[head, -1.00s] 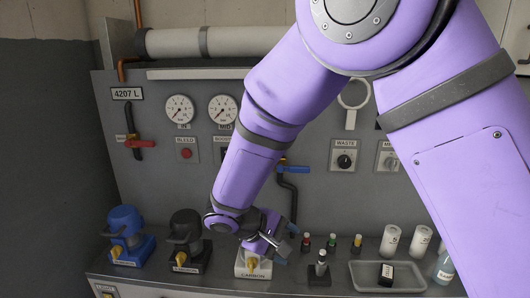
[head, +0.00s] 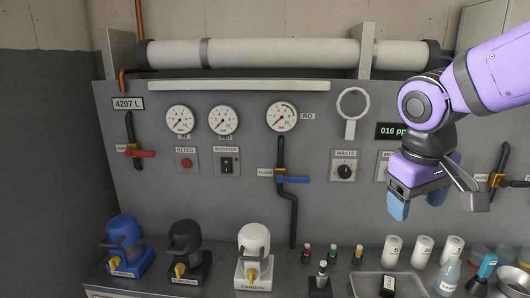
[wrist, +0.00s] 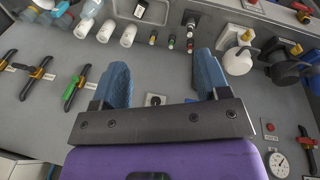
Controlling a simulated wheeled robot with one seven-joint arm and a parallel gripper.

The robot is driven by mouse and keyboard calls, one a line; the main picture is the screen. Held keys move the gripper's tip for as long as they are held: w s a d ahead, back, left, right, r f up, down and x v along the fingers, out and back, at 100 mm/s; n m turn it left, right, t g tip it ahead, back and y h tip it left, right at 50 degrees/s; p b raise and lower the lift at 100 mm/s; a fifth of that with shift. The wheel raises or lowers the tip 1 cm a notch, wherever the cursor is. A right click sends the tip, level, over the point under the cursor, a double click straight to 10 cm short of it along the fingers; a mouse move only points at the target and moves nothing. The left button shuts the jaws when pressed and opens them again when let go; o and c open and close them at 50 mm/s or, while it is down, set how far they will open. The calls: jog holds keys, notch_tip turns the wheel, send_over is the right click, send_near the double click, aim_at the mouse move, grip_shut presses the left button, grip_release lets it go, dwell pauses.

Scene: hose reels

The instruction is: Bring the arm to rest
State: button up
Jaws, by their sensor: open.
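My purple arm reaches in from the right in the head view. My gripper (head: 418,204) hangs above the right part of the bench, with its blue fingers pointing down. It is open and empty. In the wrist view the two blue fingers (wrist: 163,82) stand well apart with nothing between them. The gripper is in front of the grey panel (head: 330,215) and above the tray (head: 370,282), apart from both.
Blue (head: 124,240), black (head: 188,245) and white (head: 254,248) housings with yellow valves line the bench at left. Several small vials, white cylinders (head: 392,250) and a bottle (head: 449,277) stand at right. Gauges, knobs and valve handles cover the panel.

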jog(key=s+d+r+m+t+y, duration=0.1)
jog(key=s+d+r, duration=0.1)
jog(key=s, duration=0.3)
jog(key=s+d+r+m+t, duration=0.1)
jog(key=s+d+r+t, duration=0.1)
jog(key=s, duration=0.3)
jog(key=shift+d+m+y, duration=0.4)
